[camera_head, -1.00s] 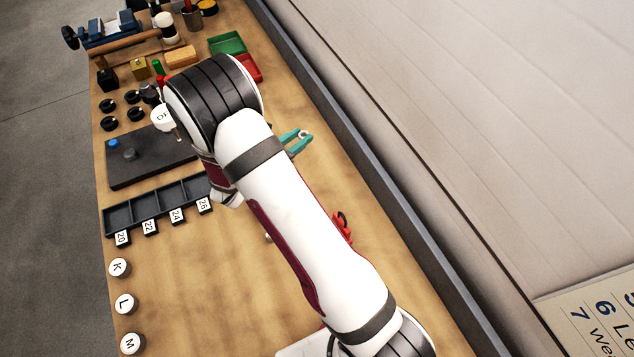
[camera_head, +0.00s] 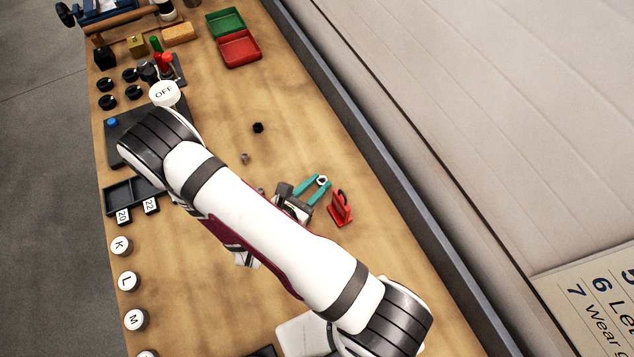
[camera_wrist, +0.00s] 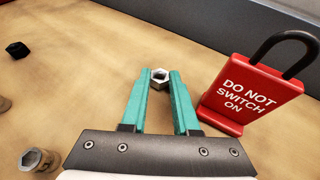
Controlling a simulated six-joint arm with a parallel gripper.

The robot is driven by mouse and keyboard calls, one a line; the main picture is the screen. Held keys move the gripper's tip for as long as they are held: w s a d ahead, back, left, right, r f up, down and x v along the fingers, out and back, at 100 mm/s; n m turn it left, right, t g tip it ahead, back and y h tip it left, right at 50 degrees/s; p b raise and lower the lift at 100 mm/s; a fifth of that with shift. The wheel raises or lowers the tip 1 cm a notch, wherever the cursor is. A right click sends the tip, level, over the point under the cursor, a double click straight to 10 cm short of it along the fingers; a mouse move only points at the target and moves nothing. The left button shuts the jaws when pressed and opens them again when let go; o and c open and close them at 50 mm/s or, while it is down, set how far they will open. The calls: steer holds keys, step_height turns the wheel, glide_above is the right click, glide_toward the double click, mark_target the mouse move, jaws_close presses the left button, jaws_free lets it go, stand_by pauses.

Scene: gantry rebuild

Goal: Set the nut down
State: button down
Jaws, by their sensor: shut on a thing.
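The nut is a silver hex ring held between the tips of my gripper's teal fingers. In the head view the nut (camera_head: 321,180) shows at the tips of my gripper (camera_head: 317,185), over the right part of the wooden bench. In the wrist view the nut (camera_wrist: 160,77) sits between the fingertips of my gripper (camera_wrist: 160,82), its hole facing the camera. My gripper is shut on it. I cannot tell whether the nut touches the bench top.
A red "DO NOT SWITCH ON" lockout piece (camera_wrist: 250,97) with a black shackle stands close right of my gripper; it also shows in the head view (camera_head: 340,208). A black nut (camera_head: 258,128) and small metal pieces (camera_head: 245,158) lie left. Red tray (camera_head: 239,48) is farther back.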

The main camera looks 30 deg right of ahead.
steer(key=shift+f, duration=0.1)
steer(key=c, duration=0.7)
jaws_free()
steer(key=shift+o, duration=0.2)
